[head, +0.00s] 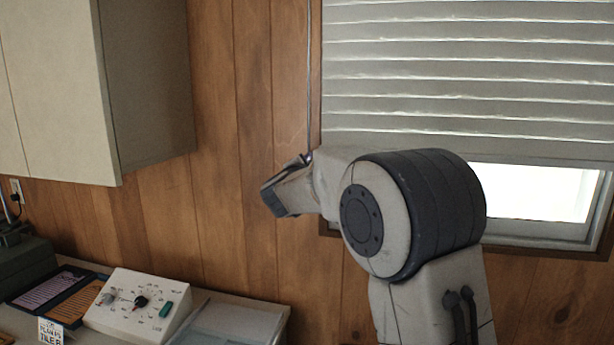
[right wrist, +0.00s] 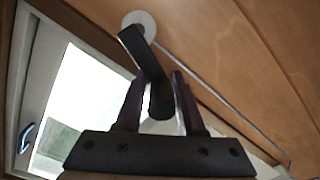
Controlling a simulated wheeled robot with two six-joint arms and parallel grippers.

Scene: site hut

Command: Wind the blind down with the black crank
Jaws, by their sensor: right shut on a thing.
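The blind (head: 470,75) is a grey slatted one, lowered over the upper part of the window, with its bottom edge level and bare bright glass below it. A thin rod (head: 308,80) hangs at its left side down to my right gripper (head: 288,187). In the right wrist view the black crank (right wrist: 145,55) runs from a pale round disc (right wrist: 138,22) down between the two fingers. My right gripper is shut on the crank's lower part. In the head view my own wrist hides most of the crank. My left gripper is not in view.
A beige wall cabinet (head: 150,80) hangs at the upper left. Below it a desk holds a white control box (head: 135,305) with knobs, dark trays (head: 60,295) and a small sign (head: 50,332). The wood-panelled wall between cabinet and window is clear.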

